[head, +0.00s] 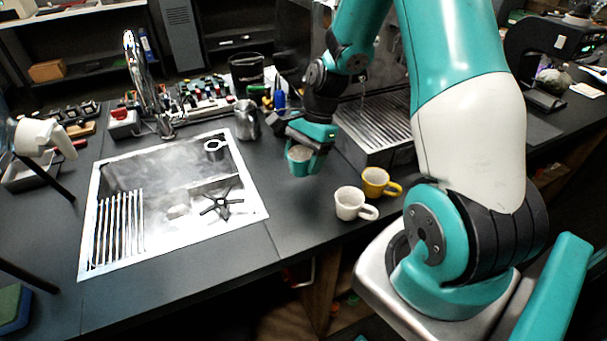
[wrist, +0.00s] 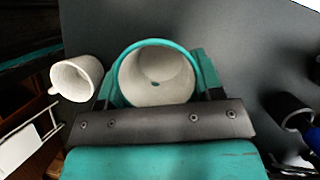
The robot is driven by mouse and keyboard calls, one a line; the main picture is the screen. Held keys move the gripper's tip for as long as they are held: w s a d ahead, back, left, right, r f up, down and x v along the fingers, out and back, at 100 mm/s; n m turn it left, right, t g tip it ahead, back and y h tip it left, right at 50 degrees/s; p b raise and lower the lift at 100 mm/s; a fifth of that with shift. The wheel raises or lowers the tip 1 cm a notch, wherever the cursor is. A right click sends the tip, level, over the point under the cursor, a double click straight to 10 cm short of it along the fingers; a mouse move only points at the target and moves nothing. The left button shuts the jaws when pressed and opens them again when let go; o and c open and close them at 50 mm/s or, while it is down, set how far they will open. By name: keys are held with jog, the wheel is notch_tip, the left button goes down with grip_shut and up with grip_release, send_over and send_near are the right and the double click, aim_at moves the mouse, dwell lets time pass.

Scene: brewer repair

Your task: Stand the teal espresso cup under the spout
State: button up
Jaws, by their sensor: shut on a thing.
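The teal espresso cup (head: 301,160) is upright in my gripper (head: 303,150), just left of the brewer's drip tray (head: 372,122) and over the dark counter in the head view. The spout is largely hidden behind my arm.
A white cup (head: 351,204) and a yellow cup (head: 377,184) stand on the counter right of the held cup. Counter between sink and cups is clear.

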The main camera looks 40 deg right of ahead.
notch_tip(320, 180, up, 14)
jog(key=a+f+n+g+h+p, duration=0.1)
jog(key=a+f+n+p, duration=0.1)
jog(key=f+n, duration=0.3)
jog(key=w+a+f+n+g+h+p, duration=0.1)
jog(key=a+f+n+h+p, duration=0.1)
jog(key=f+n, duration=0.4)
jog(key=a+f+n+g+h+p, duration=0.1)
jog(key=a+f+n+g+p, duration=0.1)
jog(key=f+n, duration=0.3)
jog(key=shift+w+a+f+n+p, duration=0.1)
jog(key=shift+f+n+p, duration=0.05)
jog(key=shift+f+p, duration=0.3)
jog(key=shift+w+a+f+n+p, duration=0.1)
jog(key=shift+f+n+p, duration=0.05)
jog(key=shift+f+p, duration=0.3)
jog(key=shift+a+r, duration=0.1)
